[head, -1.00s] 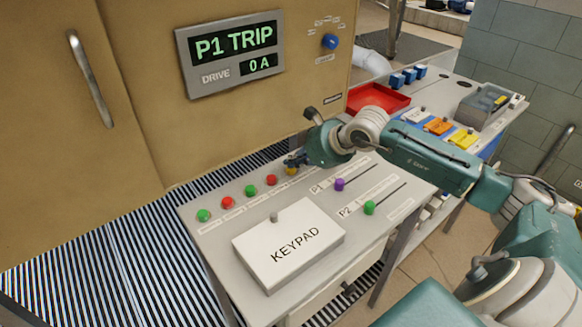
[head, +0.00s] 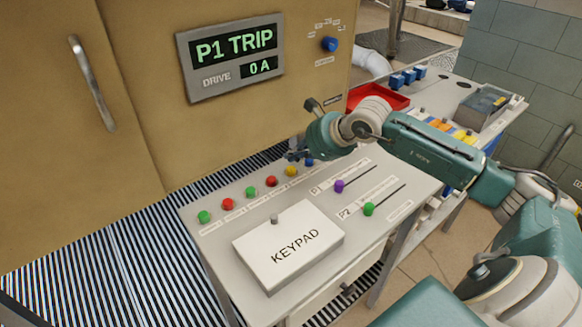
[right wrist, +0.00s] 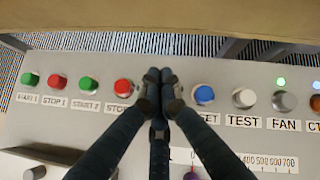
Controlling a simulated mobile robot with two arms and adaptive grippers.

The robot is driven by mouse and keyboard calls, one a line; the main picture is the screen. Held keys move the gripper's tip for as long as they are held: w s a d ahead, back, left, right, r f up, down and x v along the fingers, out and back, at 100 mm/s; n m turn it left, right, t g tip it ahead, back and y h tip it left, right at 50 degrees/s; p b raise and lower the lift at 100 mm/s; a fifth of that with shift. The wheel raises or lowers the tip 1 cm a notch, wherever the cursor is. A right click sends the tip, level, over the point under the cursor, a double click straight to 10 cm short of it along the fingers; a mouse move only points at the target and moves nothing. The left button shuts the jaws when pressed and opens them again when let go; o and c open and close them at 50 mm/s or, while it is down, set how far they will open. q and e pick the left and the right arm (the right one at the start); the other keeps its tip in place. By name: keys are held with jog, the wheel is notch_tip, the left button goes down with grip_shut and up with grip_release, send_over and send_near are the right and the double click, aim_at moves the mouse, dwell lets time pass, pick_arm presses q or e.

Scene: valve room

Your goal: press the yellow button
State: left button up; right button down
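The yellow button (head: 291,171) is in the row at the back of the panel, between a red button (head: 271,180) and a blue button (head: 309,162). My right gripper (head: 297,156) is close behind and above it in the head view; I cannot tell the exact gap. In the right wrist view its fingers (right wrist: 160,76) are together, with nothing seen between them. They hide the place between the red STOP 2 button (right wrist: 123,87) and the blue button (right wrist: 204,95); the yellow button does not show there. My left gripper is not in view.
A white keypad box (head: 289,245) stands on the panel in front of the row. Purple (head: 339,186) and green (head: 368,209) slider knobs are to the right. A cabinet (head: 130,170) with a display reading P1 TRIP (head: 231,58) stands behind. A red tray (head: 390,101) is beyond my arm.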

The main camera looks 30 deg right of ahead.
aim_at(293, 170)
jog(key=shift+r+p, duration=0.7)
jog(key=shift+r, duration=1.3)
